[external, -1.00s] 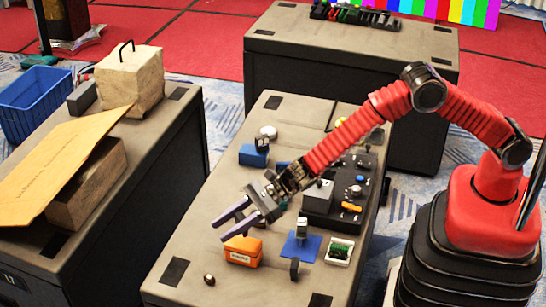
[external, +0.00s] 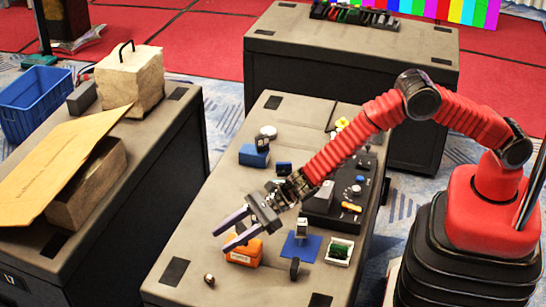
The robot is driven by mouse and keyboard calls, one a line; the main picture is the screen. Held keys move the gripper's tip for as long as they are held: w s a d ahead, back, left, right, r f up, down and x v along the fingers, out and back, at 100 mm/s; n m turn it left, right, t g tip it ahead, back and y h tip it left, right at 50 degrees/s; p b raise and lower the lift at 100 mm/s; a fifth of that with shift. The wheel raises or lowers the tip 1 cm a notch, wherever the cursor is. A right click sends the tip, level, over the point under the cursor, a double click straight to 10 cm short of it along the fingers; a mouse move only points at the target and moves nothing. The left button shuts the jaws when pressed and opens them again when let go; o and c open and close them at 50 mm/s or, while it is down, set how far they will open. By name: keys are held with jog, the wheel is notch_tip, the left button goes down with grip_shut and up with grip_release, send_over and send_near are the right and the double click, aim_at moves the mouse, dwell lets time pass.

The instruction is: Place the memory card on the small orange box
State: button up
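The small orange box (external: 241,251) sits on the middle table's near part, with a white label on its front. My gripper (external: 220,241) is open and empty, its two fingers pointing left and down. In the picture, the fingers overlap the box's top edge; I cannot tell how far above it they are. I cannot make out the memory card for certain. A small dark blue piece (external: 284,168) lies behind the gripper, and a thin dark piece (external: 294,268) stands upright near the front right.
A blue pad (external: 312,250) bears a small grey item. Beside it is a white tray (external: 339,258) with green contents. A black control panel (external: 325,219) and a blue block (external: 253,158) lie farther back. A small brown knob (external: 209,280) is at front left.

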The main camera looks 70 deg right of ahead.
jog(key=shift+o, duration=1.2)
jog(key=shift+r, duration=0.1)
jog(key=v, duration=1.2)
